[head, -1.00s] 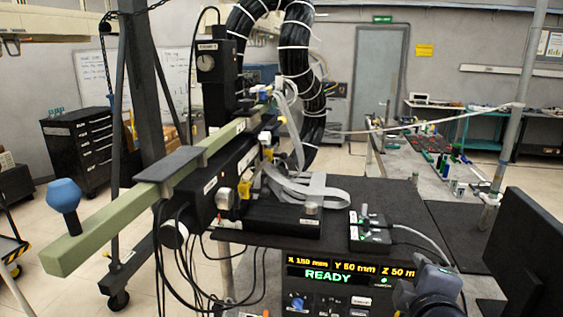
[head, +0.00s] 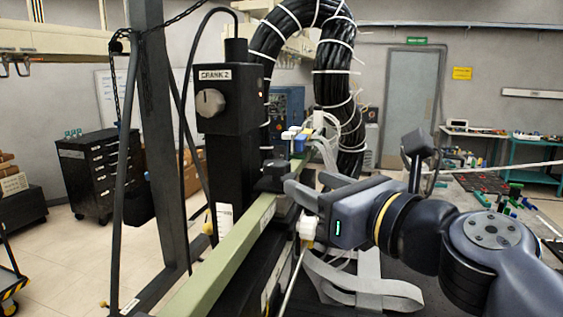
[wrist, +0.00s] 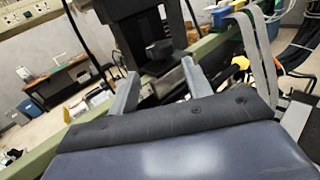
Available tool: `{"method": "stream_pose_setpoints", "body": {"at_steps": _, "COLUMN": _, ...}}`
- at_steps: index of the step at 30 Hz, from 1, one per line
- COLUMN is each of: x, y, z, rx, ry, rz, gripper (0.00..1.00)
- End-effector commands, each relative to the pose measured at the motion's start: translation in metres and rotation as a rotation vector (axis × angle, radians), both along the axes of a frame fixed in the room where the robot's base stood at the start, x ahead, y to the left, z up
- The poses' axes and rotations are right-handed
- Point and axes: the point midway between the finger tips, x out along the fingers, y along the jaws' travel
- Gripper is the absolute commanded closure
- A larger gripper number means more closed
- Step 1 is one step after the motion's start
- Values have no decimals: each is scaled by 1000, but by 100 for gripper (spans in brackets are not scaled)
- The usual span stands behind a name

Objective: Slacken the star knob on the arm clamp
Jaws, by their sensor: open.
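A dark knob (head: 275,168), which looks like the star knob, sits on top of the clamp around the pale green arm bar (head: 228,262). Its lobes are too small to make out. It also shows in the wrist view (wrist: 160,49), ahead of my fingers and roughly between their lines. My gripper (head: 304,181) is open and empty, just right of the knob in the head view and apart from it. The fingers also show in the wrist view (wrist: 160,80), pointing towards the clamp. The clamp's lower part is partly hidden by the bar and my gripper.
A black column with a crank box (head: 228,98) stands just left of the clamp. A thick black cable bundle (head: 335,75) arches behind it. Grey ribbon cables (head: 365,292) hang below my gripper. A steel post (head: 165,150) rises at the left.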

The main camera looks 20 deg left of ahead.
Motion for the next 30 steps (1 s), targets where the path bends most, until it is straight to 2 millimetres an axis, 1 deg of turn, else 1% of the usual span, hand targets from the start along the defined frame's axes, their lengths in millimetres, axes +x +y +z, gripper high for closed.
{"method": "stream_pose_setpoints", "body": {"at_steps": 1, "x": 4, "y": 8, "z": 1, "rx": 0, "ry": 4, "rz": 4, "gripper": 53}}
{"method": "stream_pose_setpoints", "body": {"at_steps": 9, "x": 29, "y": 48, "z": 1, "rx": 1, "ry": 6, "rz": 1, "gripper": 53}}
{"method": "stream_pose_setpoints", "body": {"at_steps": 15, "x": 43, "y": 70, "z": 1, "rx": 3, "ry": 4, "rz": 0, "gripper": 53}}
{"method": "stream_pose_setpoints", "body": {"at_steps": 21, "x": 49, "y": 80, "z": 0, "rx": 4, "ry": 5, "rz": -2, "gripper": 53}}
{"method": "stream_pose_setpoints", "body": {"at_steps": 30, "x": 50, "y": 81, "z": 0, "rx": 3, "ry": 4, "rz": -2, "gripper": 54}}
